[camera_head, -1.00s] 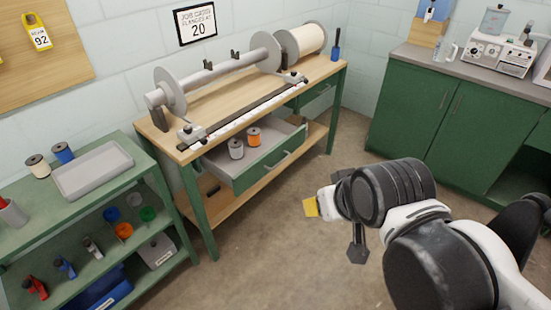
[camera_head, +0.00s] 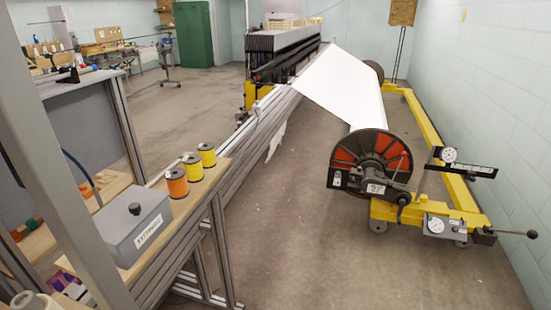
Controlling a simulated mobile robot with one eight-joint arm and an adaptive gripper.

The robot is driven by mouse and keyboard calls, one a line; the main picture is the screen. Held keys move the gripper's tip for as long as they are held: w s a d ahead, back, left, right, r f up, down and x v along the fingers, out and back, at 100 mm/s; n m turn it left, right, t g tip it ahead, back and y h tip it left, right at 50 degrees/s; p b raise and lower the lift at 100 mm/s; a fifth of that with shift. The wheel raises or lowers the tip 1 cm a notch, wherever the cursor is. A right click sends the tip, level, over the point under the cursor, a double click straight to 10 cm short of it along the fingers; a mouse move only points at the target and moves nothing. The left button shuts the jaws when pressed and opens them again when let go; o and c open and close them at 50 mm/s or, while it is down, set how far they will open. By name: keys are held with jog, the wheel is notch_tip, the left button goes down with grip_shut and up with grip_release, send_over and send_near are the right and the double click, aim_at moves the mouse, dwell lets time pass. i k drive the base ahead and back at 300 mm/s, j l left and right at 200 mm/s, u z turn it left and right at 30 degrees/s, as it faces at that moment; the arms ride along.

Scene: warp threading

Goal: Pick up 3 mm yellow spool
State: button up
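Two yellow spools stand upright on a wooden side shelf at the left of the head view. The nearer yellow spool (camera_head: 193,166) is beside an orange spool (camera_head: 177,182). The farther yellow spool (camera_head: 207,154) is at the end of the row. I cannot read any size marking on them, so I cannot tell which is 3 mm. My gripper is not in view.
A grey labelled box (camera_head: 136,228) sits on the shelf (camera_head: 188,212) in front of the spools. A grey upright post (camera_head: 62,150) stands at the left. A large warp beam (camera_head: 372,160) on a yellow frame (camera_head: 425,212) is at right. The floor between is clear.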

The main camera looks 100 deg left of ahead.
aim_at(192, 164)
jog(key=i+j+u, duration=0.1)
jog(key=u, duration=0.45)
jog(key=i+u, duration=0.1)
jog(key=u, duration=0.45)
jog(key=i+u, duration=0.1)
jog(key=u, duration=0.45)
jog(key=i+u, duration=0.1)
jog(key=u, duration=0.5)
jog(key=i+l+u, duration=0.1)
jog(key=u, duration=0.45)
jog(key=l+u, duration=0.2)
jog(key=u, duration=0.35)
jog(key=i+l+u, duration=0.1)
jog(key=u, duration=0.45)
jog(key=l+u, duration=0.2)
jog(key=u, duration=0.35)
jog(key=i+l+z, duration=0.15)
jog(key=i+l, duration=1.2)
jog(key=i, duration=0.1)
